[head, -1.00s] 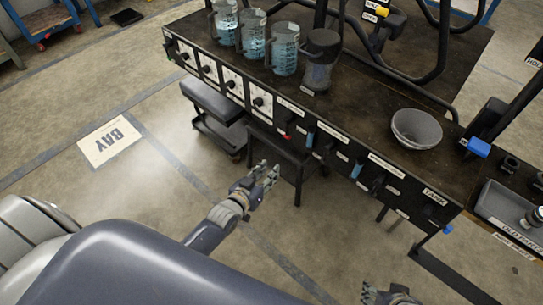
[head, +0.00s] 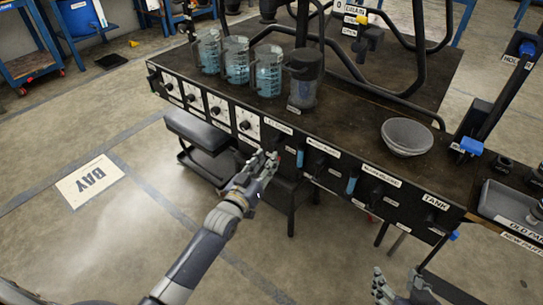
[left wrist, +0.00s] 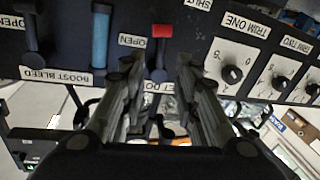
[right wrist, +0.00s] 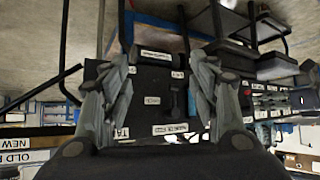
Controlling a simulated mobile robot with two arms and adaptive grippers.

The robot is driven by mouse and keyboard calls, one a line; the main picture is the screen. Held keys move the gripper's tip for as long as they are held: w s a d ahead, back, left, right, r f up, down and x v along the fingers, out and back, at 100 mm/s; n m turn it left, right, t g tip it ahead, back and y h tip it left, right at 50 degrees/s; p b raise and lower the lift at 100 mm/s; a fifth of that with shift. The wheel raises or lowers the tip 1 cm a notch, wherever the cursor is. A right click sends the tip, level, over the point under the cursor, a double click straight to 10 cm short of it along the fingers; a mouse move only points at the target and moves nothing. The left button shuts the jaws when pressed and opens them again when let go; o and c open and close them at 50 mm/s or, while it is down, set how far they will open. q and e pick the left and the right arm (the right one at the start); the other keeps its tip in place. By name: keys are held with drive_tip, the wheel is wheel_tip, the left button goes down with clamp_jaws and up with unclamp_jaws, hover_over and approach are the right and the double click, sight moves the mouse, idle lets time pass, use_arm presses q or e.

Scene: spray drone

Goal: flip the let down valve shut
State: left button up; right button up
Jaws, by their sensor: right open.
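The let down valve is a small lever with a red tip (left wrist: 162,32) on the black panel. In the left wrist view, which is upside down, its label is partly hidden by my fingers, with OPEN beside the lever and SHUT above it. My left gripper (head: 270,162) is open in front of the panel. In the left wrist view, its fingers (left wrist: 158,75) stand on either side of the lever, and I cannot tell whether they touch it. My right gripper (head: 400,285) is open and empty, low in front of the tank end; its fingers (right wrist: 163,90) face the panel.
The trim one dial (left wrist: 232,74) is on the other side. Jugs of blue liquid (head: 268,72) and a grey bowl (head: 407,137) stand on the bench. A black stool (head: 198,131) is below the panel.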

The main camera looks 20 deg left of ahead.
sight(275, 150)
use_arm(q)
drive_tip(key=w, duration=0.3)
drive_tip(key=shift+w+d+b, duration=0.3)
drive_tip(key=shift+b, duration=0.1)
drive_tip(key=shift+w, duration=0.3)
use_arm(e)
drive_tip(key=w+a+r+t+y, duration=0.1)
drive_tip(key=w+r+t, duration=0.2)
drive_tip(key=w+r, duration=0.1)
drive_tip(key=shift+a+r+t, duration=0.3)
drive_tip(key=shift+a+r, duration=0.1)
drive_tip(key=shift+r, duration=0.1)
use_arm(q)
clamp_jaws()
